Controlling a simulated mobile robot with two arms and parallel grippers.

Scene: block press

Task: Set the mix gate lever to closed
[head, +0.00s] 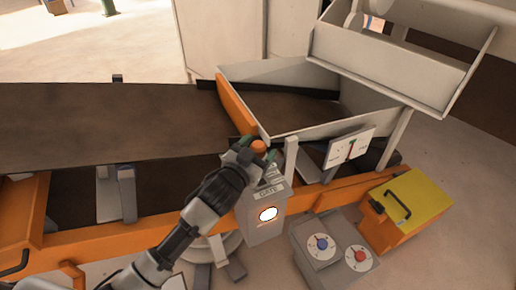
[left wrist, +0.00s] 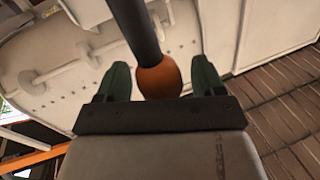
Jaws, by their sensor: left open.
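The gate lever shows in the left wrist view as a dark rod with an orange ball knob (left wrist: 158,80). In the head view the orange knob (head: 259,146) shows above the grey box marked GATE (head: 262,218), which has a lit white round lamp with an orange rim. My left gripper (head: 257,154) is at the knob, and its dark arm hides part of the lever. In the left wrist view my left gripper (left wrist: 160,80) is open, with one green finger on each side of the knob. I cannot tell whether the fingers touch it. My right gripper is not in view.
A dark conveyor belt (head: 110,120) runs left of a grey hopper (head: 290,72) with an orange panel (head: 238,104). A dial plate (head: 349,147) stands right of the box.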

